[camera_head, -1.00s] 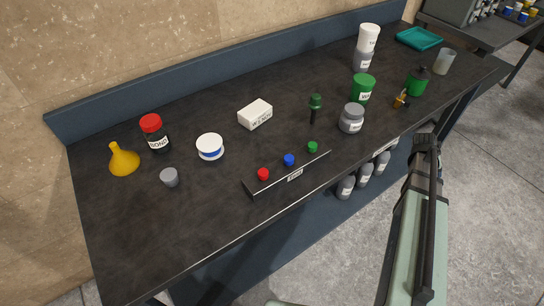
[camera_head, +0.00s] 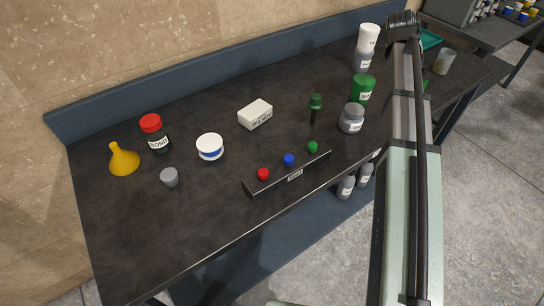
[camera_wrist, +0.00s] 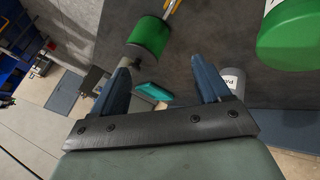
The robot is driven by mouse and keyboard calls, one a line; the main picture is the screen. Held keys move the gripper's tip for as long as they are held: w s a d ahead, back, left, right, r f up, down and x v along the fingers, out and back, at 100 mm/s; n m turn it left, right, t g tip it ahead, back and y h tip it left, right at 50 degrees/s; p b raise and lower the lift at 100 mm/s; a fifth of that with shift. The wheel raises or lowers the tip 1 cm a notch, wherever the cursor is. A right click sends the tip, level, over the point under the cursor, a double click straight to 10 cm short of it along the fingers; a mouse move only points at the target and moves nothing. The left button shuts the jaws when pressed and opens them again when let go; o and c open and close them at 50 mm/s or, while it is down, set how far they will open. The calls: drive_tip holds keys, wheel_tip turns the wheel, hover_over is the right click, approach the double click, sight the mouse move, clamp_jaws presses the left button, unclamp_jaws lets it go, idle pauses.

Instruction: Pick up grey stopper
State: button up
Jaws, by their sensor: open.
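The grey stopper (camera_head: 169,177) is a small grey piece, wider at its top, standing on the left part of the dark bench in the head view. It is not seen in the wrist view. My gripper (camera_wrist: 160,65) shows in the wrist view with its two blue-grey fingers spread and nothing between them. In the head view my arm rises on the right side, far from the stopper, and the fingers cannot be made out there.
A green can (camera_wrist: 151,36) is close to my fingers. The bench's front left is clear.

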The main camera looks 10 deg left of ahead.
drive_tip(key=shift+n+y, duration=0.5)
drive_tip(key=shift+n, duration=0.2)
drive_tip(key=a, duration=0.3)
drive_tip(key=a+r, duration=0.1)
drive_tip(key=a, duration=0.5)
drive_tip(key=shift+s+a+r, duration=0.1)
drive_tip(key=shift+a+r, duration=0.15)
drive_tip(key=shift+r, duration=0.1)
drive_tip(key=s+a+n+g+y, duration=0.1)
drive_tip(key=s+a+n+y, duration=0.15)
drive_tip(key=s+a, duration=0.85)
drive_tip(key=s+a+n+g+y, duration=0.15)
drive_tip(key=a+n, duration=0.25)
drive_tip(key=a, duration=1.6)
drive_tip(key=n+g, duration=0.3)
drive_tip(key=n, duration=0.6)
approach(168, 174)
drive_tip(key=shift+f, duration=5.15)
drive_tip(key=shift+c, duration=0.4)
